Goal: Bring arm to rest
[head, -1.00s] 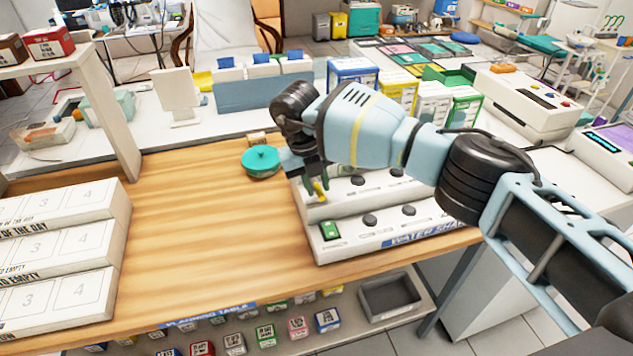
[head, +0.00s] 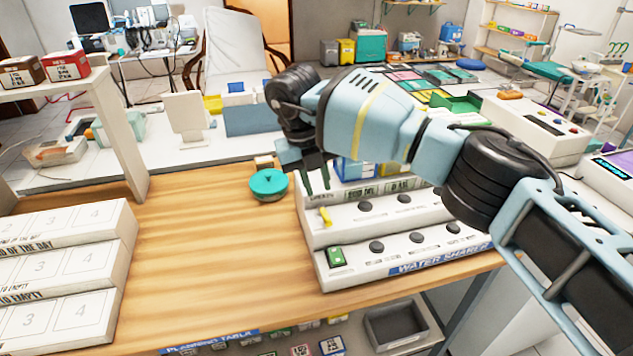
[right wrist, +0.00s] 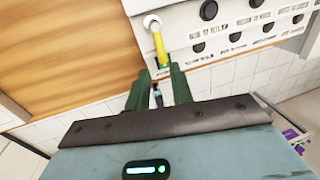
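My right arm reaches in from the right in the head view. Its right gripper (head: 317,182) has dark green fingers held apart with nothing between them, above the back left of the white water panel (head: 440,243). A yellow lever (head: 325,217) on the panel stands just below the fingertips, apart from them. In the right wrist view the open gripper (right wrist: 160,80) points toward the yellow lever (right wrist: 159,45), beside a row of black knobs. My left gripper is not in view.
A round teal-lidded item (head: 268,185) sits on the wooden table (head: 200,240) left of the gripper. White stepped boxes (head: 60,270) stand at the left. Blue and white boxes (head: 352,168) stand behind the panel. The table's middle is clear.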

